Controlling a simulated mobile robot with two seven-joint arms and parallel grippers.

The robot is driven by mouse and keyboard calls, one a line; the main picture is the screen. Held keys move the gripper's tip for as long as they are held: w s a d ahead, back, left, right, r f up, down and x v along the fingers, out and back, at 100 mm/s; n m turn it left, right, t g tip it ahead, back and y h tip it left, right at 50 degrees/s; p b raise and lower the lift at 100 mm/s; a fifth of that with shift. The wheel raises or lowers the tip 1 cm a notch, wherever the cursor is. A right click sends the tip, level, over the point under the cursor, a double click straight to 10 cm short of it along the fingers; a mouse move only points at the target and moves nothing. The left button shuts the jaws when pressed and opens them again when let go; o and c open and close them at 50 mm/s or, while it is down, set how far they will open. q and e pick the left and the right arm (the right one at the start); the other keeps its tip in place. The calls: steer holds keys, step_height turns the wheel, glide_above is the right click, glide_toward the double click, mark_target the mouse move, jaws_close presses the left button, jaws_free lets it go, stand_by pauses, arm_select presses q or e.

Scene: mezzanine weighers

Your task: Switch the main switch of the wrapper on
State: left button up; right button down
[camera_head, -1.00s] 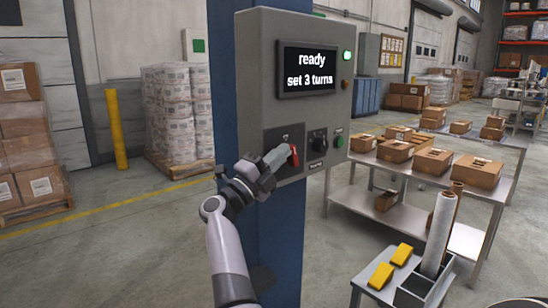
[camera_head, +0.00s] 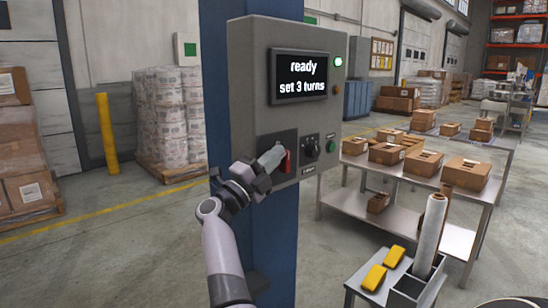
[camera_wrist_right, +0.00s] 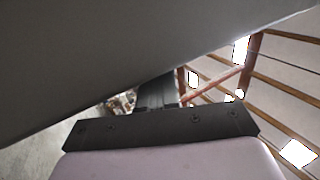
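The wrapper's grey control box (camera_head: 242,90) is on a blue column in the head view. Its screen (camera_head: 300,77) reads "ready, set 3 turns". The main switch (camera_head: 286,162), with a red handle, sits low on the box on a dark plate. My right gripper (camera_head: 271,158) is at the red handle from the left and hides part of it. I cannot tell if its fingers are closed on the handle. In the right wrist view a large grey surface fills the top, and the switch cannot be made out. My left gripper is out of view.
A black knob (camera_head: 311,147) and a green button (camera_head: 331,145) are right of the switch. A green lamp (camera_head: 338,62) is lit above. A metal table (camera_head: 408,182) with several cartons stands right, and a small stand with yellow items (camera_head: 374,277) in front.

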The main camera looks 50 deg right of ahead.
steer(key=shift+r, duration=0.1)
steer(key=b+v, duration=0.1)
steer(key=v, duration=0.6)
stand_by(0.6)
